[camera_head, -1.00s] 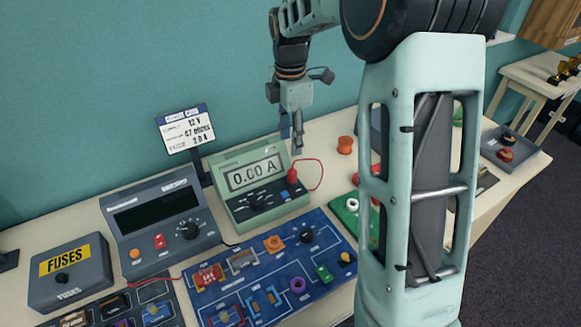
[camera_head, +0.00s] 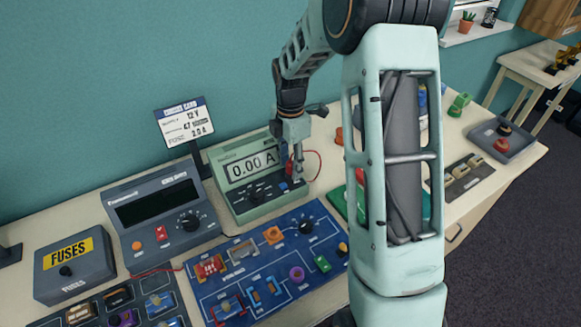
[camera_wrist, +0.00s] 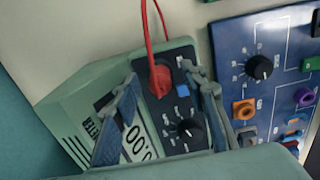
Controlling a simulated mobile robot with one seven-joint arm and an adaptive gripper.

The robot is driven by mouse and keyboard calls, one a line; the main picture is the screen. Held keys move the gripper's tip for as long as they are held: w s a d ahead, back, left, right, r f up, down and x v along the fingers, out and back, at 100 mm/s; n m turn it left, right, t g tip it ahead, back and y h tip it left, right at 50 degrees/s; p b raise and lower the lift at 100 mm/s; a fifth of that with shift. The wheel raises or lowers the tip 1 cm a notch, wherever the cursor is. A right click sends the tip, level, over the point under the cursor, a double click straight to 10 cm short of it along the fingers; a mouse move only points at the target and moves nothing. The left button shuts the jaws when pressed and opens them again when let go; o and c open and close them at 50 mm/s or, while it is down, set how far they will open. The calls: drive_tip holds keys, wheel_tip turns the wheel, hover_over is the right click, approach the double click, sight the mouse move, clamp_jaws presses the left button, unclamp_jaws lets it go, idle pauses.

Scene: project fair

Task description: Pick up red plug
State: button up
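The red plug (camera_wrist: 160,78) stands in the green ammeter (camera_wrist: 182,62), with a red cable rising from it in the wrist view. In the head view the red plug (camera_head: 289,169) is partly hidden by my gripper (camera_head: 293,174), at the right side of the ammeter (camera_head: 243,204), whose display reads 0.00 A. In the wrist view my gripper (camera_wrist: 162,76) is open, one finger on each side of the plug, with visible gaps. I cannot tell how deep the plug sits between the fingertips.
A blue circuit board (camera_head: 225,283) with several coloured parts lies in front of the ammeter. A dark grey power supply (camera_head: 130,240) and a fuse box (camera_head: 75,285) stand to the left. A sign (camera_head: 184,124) stands behind. A grey tray (camera_head: 520,150) lies far right.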

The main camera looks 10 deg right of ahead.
drive_tip(key=shift+f, duration=0.2)
clamp_jaws()
drive_tip(key=shift+r, duration=0.15)
